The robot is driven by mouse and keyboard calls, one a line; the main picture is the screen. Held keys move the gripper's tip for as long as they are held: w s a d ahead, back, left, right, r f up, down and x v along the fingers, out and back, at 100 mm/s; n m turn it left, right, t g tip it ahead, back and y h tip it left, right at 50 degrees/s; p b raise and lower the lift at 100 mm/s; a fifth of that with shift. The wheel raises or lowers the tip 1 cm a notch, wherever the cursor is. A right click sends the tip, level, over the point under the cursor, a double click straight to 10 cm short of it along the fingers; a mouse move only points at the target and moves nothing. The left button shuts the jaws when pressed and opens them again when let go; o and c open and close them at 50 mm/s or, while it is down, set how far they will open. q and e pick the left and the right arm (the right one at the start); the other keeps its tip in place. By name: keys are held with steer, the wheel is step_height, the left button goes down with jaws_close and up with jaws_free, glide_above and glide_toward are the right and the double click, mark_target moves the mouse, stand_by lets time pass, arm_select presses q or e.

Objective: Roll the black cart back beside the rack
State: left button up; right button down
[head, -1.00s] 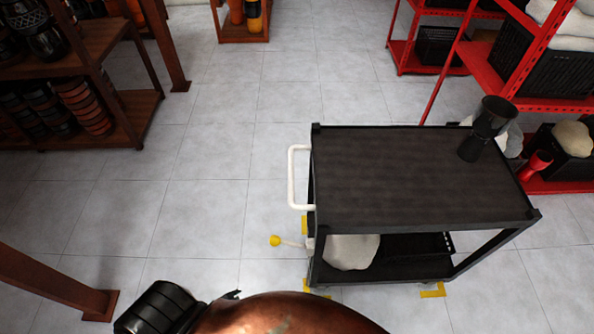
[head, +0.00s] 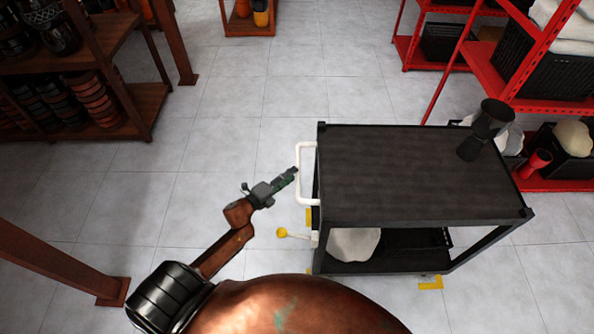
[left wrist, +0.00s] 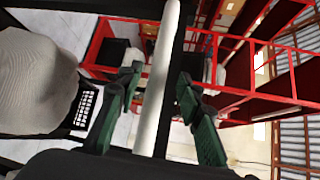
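The black cart (head: 410,180) stands on the tiled floor right of centre in the head view. Its white handle (head: 306,146) is on its left side; the handle bar also crosses the left wrist view (left wrist: 158,80). My left gripper (head: 292,176) is at the handle. In the left wrist view its green fingers (left wrist: 155,100) are apart, one on each side of the bar, with visible gaps. A black goblet drum (head: 486,125) stands on the cart's top right part. A pale sack (head: 352,243) is on its lower shelf. My right gripper is not in view.
Red racks (head: 535,95) with black crates stand behind the cart at right. A wooden rack (head: 130,115) with drums stands at left. A yellow-knobbed lever (head: 282,232) sticks out below the handle. Yellow marks (head: 430,283) lie by the cart's feet. Floor left of the cart is clear.

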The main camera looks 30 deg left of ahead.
arm_select(q)
steer(key=shift+x, duration=2.2)
steer(key=shift+s, duration=0.1)
jaws_close()
